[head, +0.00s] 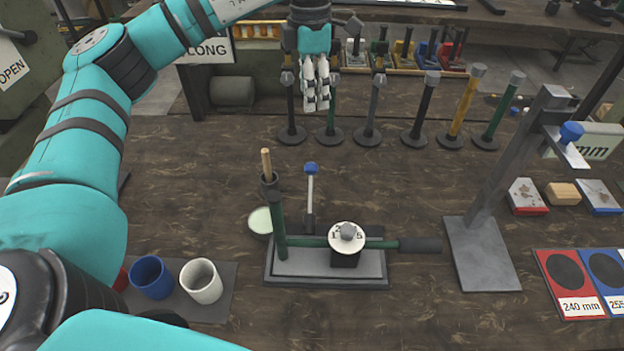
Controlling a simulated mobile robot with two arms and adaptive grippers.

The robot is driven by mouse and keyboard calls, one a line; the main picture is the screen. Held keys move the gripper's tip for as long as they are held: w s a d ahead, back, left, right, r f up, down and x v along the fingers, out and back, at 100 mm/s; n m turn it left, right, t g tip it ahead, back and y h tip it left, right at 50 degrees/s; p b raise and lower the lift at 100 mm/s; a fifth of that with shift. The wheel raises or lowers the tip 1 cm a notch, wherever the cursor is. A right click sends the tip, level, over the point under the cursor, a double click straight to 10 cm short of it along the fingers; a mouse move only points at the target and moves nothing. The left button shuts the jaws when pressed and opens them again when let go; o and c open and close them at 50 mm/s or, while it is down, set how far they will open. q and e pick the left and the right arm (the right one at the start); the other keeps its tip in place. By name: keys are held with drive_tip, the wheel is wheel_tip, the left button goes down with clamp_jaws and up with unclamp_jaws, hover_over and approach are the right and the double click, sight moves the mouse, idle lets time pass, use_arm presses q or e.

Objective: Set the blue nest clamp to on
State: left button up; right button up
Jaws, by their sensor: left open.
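A small lever with a blue knob (311,168) stands upright behind the press in the middle of the table; it looks like the blue nest clamp. The press has a grey base (330,265), a green upright with a wooden-topped socket (268,185), and a horizontal green bar with a round numbered dial (347,237). Another blue knob (571,132) sits on the tall grey stand at the right. My left gripper (316,108) is open and empty, pointing down beyond the lever, apart from it, in front of the row of posts. My right gripper is out of view.
Several posts on round bases (368,135) stand in a row at the back. A blue cup (151,277) and a white cup (201,281) stand at front left. A pale round dish (261,220) sits left of the press. Coloured cards (572,285) lie at right.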

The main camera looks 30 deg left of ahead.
sight(312, 163)
use_arm(q)
drive_tip(key=f, duration=0.6)
drive_tip(key=f+p, duration=0.1)
drive_tip(key=f, duration=0.5)
drive_tip(key=f+p, duration=0.1)
drive_tip(key=f, duration=0.5)
drive_tip(key=shift+s+d+f, duration=0.1)
drive_tip(key=shift+s+d, duration=0.1)
drive_tip(key=shift+s, duration=0.05)
drive_tip(key=shift+f, duration=0.7)
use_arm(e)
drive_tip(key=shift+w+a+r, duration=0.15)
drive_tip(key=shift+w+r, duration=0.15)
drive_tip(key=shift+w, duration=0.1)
use_arm(q)
drive_tip(key=shift+r, duration=0.1)
clamp_jaws()
